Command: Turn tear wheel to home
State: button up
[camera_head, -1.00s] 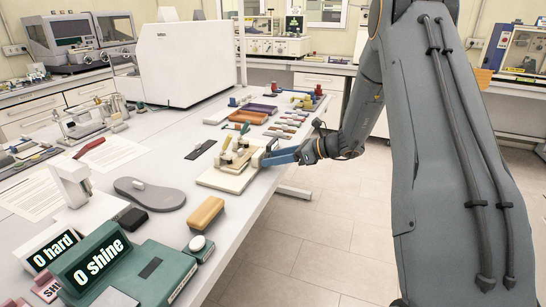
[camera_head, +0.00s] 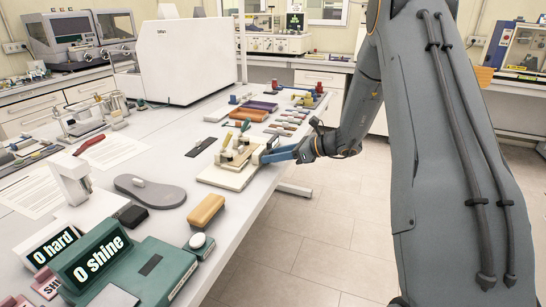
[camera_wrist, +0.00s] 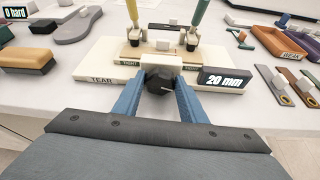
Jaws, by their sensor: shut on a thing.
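The tear tester is a cream base (camera_head: 225,180) near the table's right edge, with cream blocks on top. A dark wheel (camera_wrist: 159,80) with a pale line faces me at the front of a cream block. My gripper (camera_wrist: 158,88) has its blue fingers on both sides of this wheel, shut on it. In the head view my gripper (camera_head: 272,155) reaches the tester from the right; the wheel cannot be made out there.
A tan block (camera_head: 206,210), a grey sole shape (camera_head: 150,190) and a green unit reading 0 shine (camera_head: 150,272) stand nearer on the table. Coloured trays and small pieces lie beyond the tester. Open floor (camera_head: 300,240) is at the right.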

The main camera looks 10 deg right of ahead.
jog(key=n+t+b, duration=0.1)
jog(key=b, duration=0.2)
jog(key=n+h+b, duration=0.1)
jog(key=n+b, duration=0.1)
jog(key=shift+a+f+t+b, duration=0.1)
jog(key=shift+f+t+b, duration=0.1)
jog(key=shift+t+b, duration=0.2)
jog(key=n+t+b, duration=0.1)
jog(key=n+b, duration=0.1)
jog(key=b, duration=0.4)
jog(key=shift+s+h, duration=0.2)
jog(key=shift+h, duration=0.2)
jog(key=shift+n+t+b, duration=0.3)
jog(key=shift+b, duration=0.4)
jog(key=shift+r+b, duration=0.15)
jog(key=shift+b, duration=0.25)
jog(key=o, duration=1.1)
jog(key=shift+c, duration=0.2)
jog(key=shift+s, duration=0.1)
